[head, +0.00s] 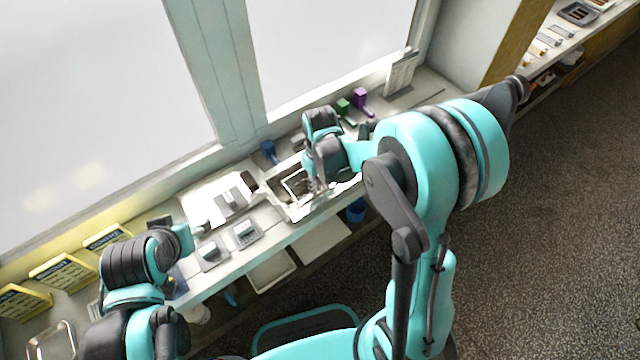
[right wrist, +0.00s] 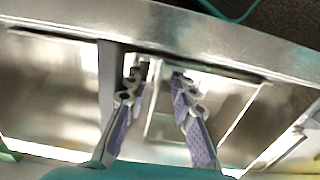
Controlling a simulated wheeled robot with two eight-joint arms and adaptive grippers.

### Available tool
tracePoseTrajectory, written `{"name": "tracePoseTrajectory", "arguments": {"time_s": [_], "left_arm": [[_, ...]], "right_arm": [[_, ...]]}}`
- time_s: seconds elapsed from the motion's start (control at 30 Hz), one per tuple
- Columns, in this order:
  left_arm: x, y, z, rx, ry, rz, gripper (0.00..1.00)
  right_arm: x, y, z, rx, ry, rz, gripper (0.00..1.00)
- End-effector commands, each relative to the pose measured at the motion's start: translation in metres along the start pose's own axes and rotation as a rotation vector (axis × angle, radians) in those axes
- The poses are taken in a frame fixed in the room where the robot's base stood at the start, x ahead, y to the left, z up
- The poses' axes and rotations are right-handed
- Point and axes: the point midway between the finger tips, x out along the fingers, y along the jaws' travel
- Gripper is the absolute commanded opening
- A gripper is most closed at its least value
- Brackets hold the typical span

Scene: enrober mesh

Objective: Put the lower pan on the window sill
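A shiny metal rectangular unit with a dark, frame-like inside (head: 290,205) sits on the bench below the window. I cannot tell which of its parts is the lower pan. My right gripper (head: 314,186) is over its right part. In the right wrist view the two fingers (right wrist: 158,82) are spread, with a bright metal frame (right wrist: 210,76) and shiny metal panels behind them; I see nothing clamped. My left gripper (head: 202,227) is above the bench to the left, small and dark, its fingers unclear. The window sill (head: 180,172) runs along the window's foot.
Yellow signs (head: 62,270) stand at the left. A small scale-like device (head: 243,233) lies left of the metal unit. A blue item (head: 268,150), a green block (head: 343,106) and a purple block (head: 361,98) stand behind. Pale trays (head: 272,270) are below the bench.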

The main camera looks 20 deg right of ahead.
Motion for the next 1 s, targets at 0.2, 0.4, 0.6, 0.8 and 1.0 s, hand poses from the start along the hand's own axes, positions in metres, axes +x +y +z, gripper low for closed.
{"name": "tracePoseTrajectory", "arguments": {"time_s": [0.2,0.4,0.6,0.8,1.0], "left_arm": [[-0.010,0.000,-0.007,0.000,0.000,0.000,0.59],[-0.022,0.000,-0.015,0.000,0.000,0.000,0.59],[-0.029,0.000,-0.021,0.000,0.000,0.000,0.59],[-0.031,0.000,-0.022,0.000,0.000,0.000,0.59],[-0.030,0.000,-0.022,0.000,0.000,0.000,0.59]], "right_arm": [[-0.029,0.000,0.000,0.000,0.000,0.001,0.26],[-0.076,0.000,0.001,0.000,0.000,0.000,0.26],[-0.110,0.000,0.000,0.000,0.000,0.000,0.26],[-0.126,0.000,0.003,0.007,0.012,0.004,0.26],[-0.156,-0.002,0.034,0.083,0.141,0.036,0.26]]}}
